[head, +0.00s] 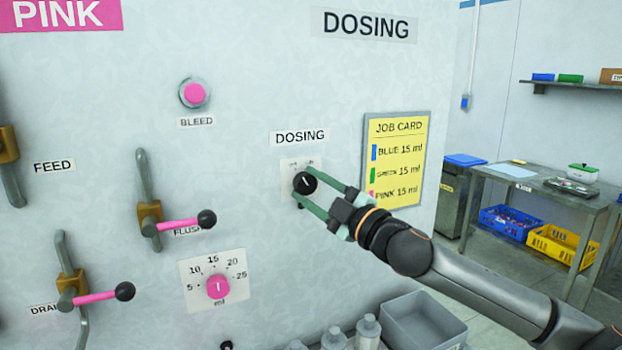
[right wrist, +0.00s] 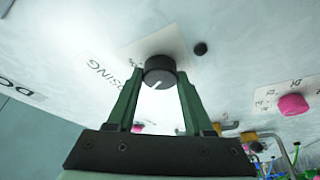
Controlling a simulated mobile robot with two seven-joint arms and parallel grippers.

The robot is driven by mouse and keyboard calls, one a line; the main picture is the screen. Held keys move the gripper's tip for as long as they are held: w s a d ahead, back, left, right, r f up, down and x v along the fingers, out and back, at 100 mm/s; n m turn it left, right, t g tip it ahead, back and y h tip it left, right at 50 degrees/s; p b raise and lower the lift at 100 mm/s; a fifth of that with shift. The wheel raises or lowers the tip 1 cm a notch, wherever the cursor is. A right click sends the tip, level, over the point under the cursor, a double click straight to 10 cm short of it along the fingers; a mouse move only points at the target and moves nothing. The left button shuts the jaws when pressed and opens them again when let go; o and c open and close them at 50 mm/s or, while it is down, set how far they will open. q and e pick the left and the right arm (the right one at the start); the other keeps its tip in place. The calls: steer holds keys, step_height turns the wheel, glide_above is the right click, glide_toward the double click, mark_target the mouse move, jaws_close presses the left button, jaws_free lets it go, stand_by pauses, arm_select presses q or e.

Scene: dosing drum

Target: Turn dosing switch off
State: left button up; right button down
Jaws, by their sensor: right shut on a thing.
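The dosing switch (head: 304,183) is a round black knob with a white pointer line, on a small white plate below the DOSING label (head: 300,137). My right gripper (head: 314,185) reaches in from the right and is shut on the knob, one green finger at its upper side and one at its lower side. In the right wrist view the knob (right wrist: 159,72) sits between the two finger tips, with its white line showing on the face. The plate's small lettering is too blurred to read, so I cannot tell which position the pointer marks. My left gripper is not in view.
Pink-handled FLUSH (head: 180,226) and DRAIN (head: 98,295) levers, a pink dial (head: 218,287) and a pink BLEED button (head: 194,94) are on the panel to the left. A yellow job card (head: 396,150) hangs just right. A grey bin (head: 422,318) and bottles (head: 368,328) stand below.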

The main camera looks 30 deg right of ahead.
stand_by(0.4)
steer(key=shift+c, duration=1.4)
jaws_free()
steer(key=shift+s, duration=0.1)
arm_select(q)
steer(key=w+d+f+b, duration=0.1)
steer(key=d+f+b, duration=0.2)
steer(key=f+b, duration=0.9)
steer(key=b, duration=0.4)
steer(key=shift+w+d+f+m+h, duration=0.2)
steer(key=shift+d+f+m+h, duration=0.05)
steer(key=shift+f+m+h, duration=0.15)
arm_select(e)
steer(key=v, duration=1.2)
steer(key=shift+s, duration=0.15)
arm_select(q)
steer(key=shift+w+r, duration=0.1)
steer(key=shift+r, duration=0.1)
arm_select(e)
steer(key=shift+d, duration=0.1)
